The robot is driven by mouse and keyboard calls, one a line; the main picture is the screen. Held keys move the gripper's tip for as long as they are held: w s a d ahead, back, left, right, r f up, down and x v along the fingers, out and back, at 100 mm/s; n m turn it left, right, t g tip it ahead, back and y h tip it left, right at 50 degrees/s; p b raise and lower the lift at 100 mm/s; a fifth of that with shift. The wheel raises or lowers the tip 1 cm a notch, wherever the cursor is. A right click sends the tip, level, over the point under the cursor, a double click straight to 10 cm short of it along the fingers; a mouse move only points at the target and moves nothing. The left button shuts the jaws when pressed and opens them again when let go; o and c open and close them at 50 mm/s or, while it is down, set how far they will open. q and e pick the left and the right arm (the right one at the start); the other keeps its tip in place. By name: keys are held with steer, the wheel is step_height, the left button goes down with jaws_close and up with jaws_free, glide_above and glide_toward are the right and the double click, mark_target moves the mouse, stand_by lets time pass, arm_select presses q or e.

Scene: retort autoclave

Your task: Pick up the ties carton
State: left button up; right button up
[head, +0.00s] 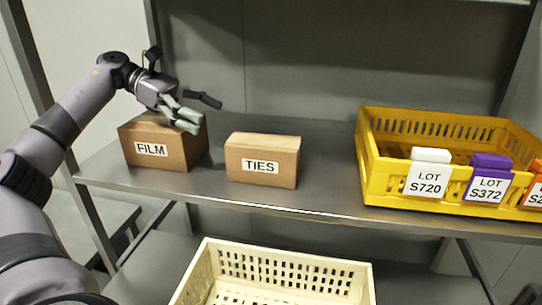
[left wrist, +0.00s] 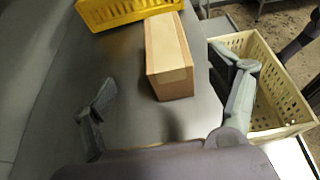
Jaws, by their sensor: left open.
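The ties carton (head: 262,161) is a brown cardboard box labelled TIES, standing on the grey metal shelf. It also shows in the left wrist view (left wrist: 168,52), ahead of the fingers and in line with the space between them. My left gripper (head: 203,113) is open and empty, above and to the left of the ties carton, in front of or over the film carton's top. In the left wrist view its two fingers (left wrist: 172,92) are spread wide, with the carton beyond their tips. My right gripper is not in view.
The FILM carton (head: 157,152) stands left of the ties carton. A yellow crate (head: 389,190) with lot-tagged items stands to the right. A cream crate (head: 285,258) sits lower, in front of the shelf (head: 328,197). Bare shelf separates the ties carton from the yellow crate.

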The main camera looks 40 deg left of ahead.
arm_select(q)
steer(key=p, duration=0.2)
glide_toward(260, 140)
steer(key=x, duration=0.5)
steer(key=shift+w+a+r, duration=0.1)
steer(key=shift+w+r, duration=0.1)
steer(key=shift+w, duration=0.15)
steer(key=shift+w+d+f, duration=0.1)
steer(key=shift+d+f, duration=0.1)
steer(key=shift+d, duration=0.05)
steer(key=shift+d+p, duration=0.45)
steer(key=shift+p, duration=0.3)
steer(key=p+x, duration=0.2)
steer(key=x, duration=0.2)
steer(key=shift+d+f, duration=0.25)
steer(key=shift+f, duration=0.05)
steer(key=shift+c, duration=0.6)
steer(key=c, duration=1.5)
